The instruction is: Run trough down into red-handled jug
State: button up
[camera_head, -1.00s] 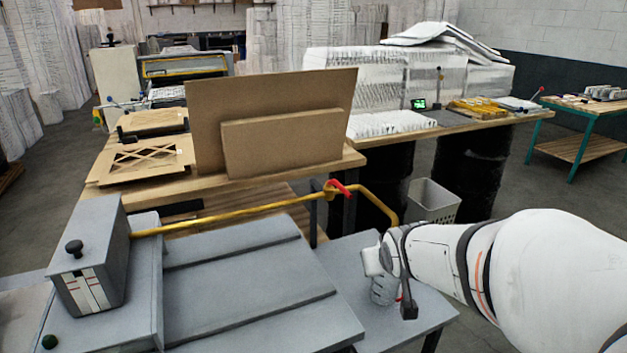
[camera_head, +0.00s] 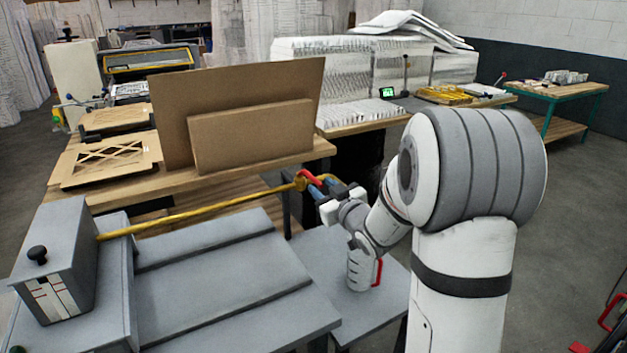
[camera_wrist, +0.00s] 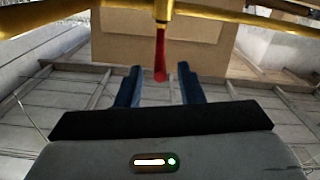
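A yellow pipe (camera_head: 200,213) runs from a grey box (camera_head: 58,262) along the grey grooved bed (camera_head: 215,275) to a valve with a red lever (camera_head: 310,177). My gripper (camera_head: 326,184), with blue fingers, is at the lever. In the wrist view, the red lever (camera_wrist: 160,58) reaches down between the two open fingers (camera_wrist: 160,85), with a gap on each side. The pale jug (camera_head: 359,271) stands upright on a lower grey surface, its red handle (camera_head: 378,272) facing right. My gripper and wrist hide the pipe's far end. The jug's inside cannot be seen.
A wooden table (camera_head: 215,175) behind the pipe holds brown boards (camera_head: 235,105) standing upright. A further bench (camera_head: 365,125) carries white filters and a yellow tray. My arm fills the right middle.

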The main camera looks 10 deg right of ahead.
aim_at(305, 172)
jog(key=x, duration=0.4)
jog(key=shift+p, duration=0.3)
jog(key=shift+c, duration=0.4)
grip_shut()
